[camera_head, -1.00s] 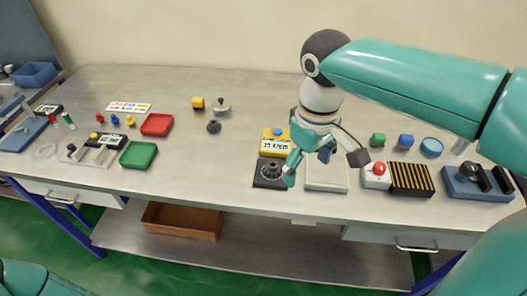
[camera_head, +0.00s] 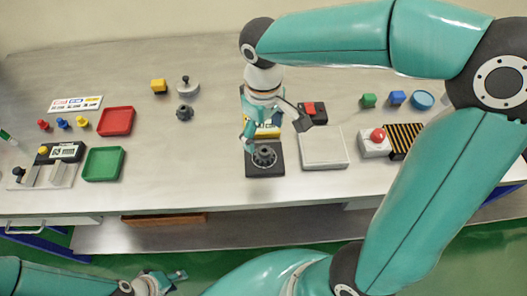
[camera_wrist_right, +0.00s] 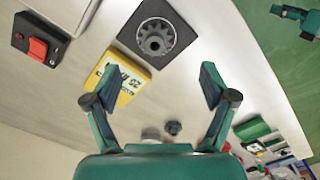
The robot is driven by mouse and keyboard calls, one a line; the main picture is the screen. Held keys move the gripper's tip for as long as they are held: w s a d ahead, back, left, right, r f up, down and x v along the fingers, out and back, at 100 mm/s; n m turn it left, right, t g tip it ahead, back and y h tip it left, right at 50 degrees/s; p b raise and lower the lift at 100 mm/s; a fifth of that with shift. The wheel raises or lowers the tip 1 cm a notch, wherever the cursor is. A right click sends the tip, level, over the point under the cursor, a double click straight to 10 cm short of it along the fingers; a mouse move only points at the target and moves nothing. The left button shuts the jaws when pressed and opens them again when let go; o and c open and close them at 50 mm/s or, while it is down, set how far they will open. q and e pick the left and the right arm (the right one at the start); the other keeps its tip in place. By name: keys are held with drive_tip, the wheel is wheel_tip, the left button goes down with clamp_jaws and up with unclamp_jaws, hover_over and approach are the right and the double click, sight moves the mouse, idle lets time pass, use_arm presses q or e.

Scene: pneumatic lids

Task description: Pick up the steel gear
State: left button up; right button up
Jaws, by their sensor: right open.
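A dark grey toothed gear (camera_head: 264,156) lies on a square black plate (camera_head: 280,171) at the front middle of the table. It also shows in the right wrist view (camera_wrist_right: 156,40), at the top centre, beyond the fingertips. My right gripper (camera_head: 276,134) is open and empty, above the table just behind the gear. Its spread fingers (camera_wrist_right: 168,56) show in the wrist view, with nothing between them. A smaller dark gear-like part (camera_head: 184,113) lies farther back to the left. My left gripper (camera_head: 168,280) is low at the front, off the table; its jaw state is unclear.
A yellow display box (camera_head: 267,132) sits directly behind the black plate, partly hidden by my right gripper. A pale square plate (camera_head: 324,148) and a red emergency button (camera_head: 377,135) are to the right. Red (camera_head: 116,121) and green (camera_head: 104,164) trays stand left. The table between is clear.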

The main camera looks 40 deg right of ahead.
sight(264, 150)
wheel_tip(264, 150, down, 3)
drive_tip(key=shift+w+d+f+p, duration=0.1)
drive_tip(key=shift+f+p, duration=0.05)
drive_tip(key=shift+f, duration=0.75)
drive_tip(key=shift+w+d+f+p, duration=0.1)
drive_tip(key=shift+d+f+p, duration=0.05)
drive_tip(key=shift+f, duration=0.7)
drive_tip(key=shift+w+d+f+p, duration=0.1)
drive_tip(key=shift+f+p, duration=0.05)
drive_tip(key=shift+f, duration=0.75)
drive_tip(key=c, duration=1.6)
drive_tip(key=shift+r, duration=0.1)
